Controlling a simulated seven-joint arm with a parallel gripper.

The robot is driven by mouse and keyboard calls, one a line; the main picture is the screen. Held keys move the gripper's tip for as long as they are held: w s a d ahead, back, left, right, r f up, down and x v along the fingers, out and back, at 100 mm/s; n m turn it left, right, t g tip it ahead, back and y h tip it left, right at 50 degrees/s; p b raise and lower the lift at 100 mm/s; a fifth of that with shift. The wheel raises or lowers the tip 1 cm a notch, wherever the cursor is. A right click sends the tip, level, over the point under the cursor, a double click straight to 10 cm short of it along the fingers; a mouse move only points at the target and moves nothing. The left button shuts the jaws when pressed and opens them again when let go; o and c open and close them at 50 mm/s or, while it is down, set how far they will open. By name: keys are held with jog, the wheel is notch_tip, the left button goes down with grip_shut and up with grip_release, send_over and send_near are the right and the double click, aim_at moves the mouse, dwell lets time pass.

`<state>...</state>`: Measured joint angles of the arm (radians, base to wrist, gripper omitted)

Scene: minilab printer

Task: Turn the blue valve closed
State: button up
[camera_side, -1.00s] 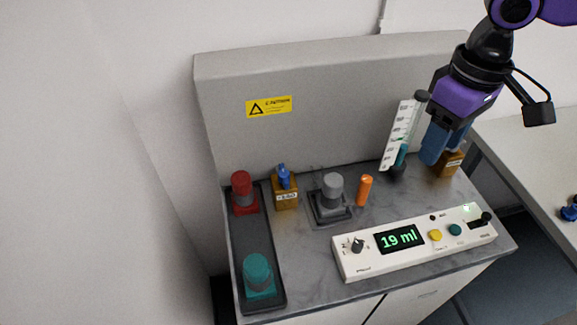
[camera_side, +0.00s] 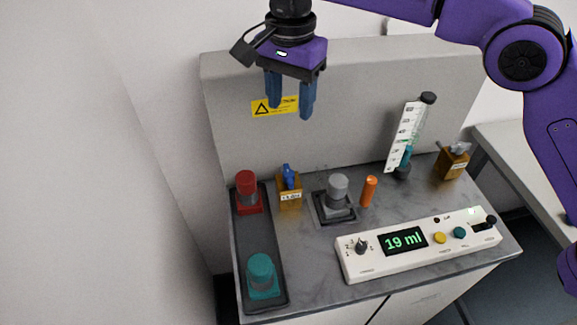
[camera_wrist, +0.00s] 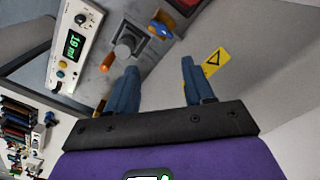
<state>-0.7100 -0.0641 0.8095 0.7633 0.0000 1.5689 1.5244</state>
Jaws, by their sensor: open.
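The blue valve (camera_side: 288,174) sits on a small amber block (camera_side: 290,193) with a white label, near the back left of the bench. It also shows in the wrist view (camera_wrist: 160,29) at the top. My gripper (camera_side: 290,112) is open and empty, high above the bench in front of the grey back panel, with its blue fingers pointing down. It is well above the blue valve and touches nothing. In the wrist view both fingers (camera_wrist: 155,62) are apart, and the valve lies beyond and between them.
The control panel (camera_side: 418,243) reads 19 ml.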

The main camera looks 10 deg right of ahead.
aim_at(289, 172)
notch_tip(289, 172, down, 18)
jog(key=shift+w+a+r, duration=0.1)
jog(key=shift+a+r, duration=0.05)
jog(key=shift+r, duration=0.05)
dwell(0.5)
grip_shut()
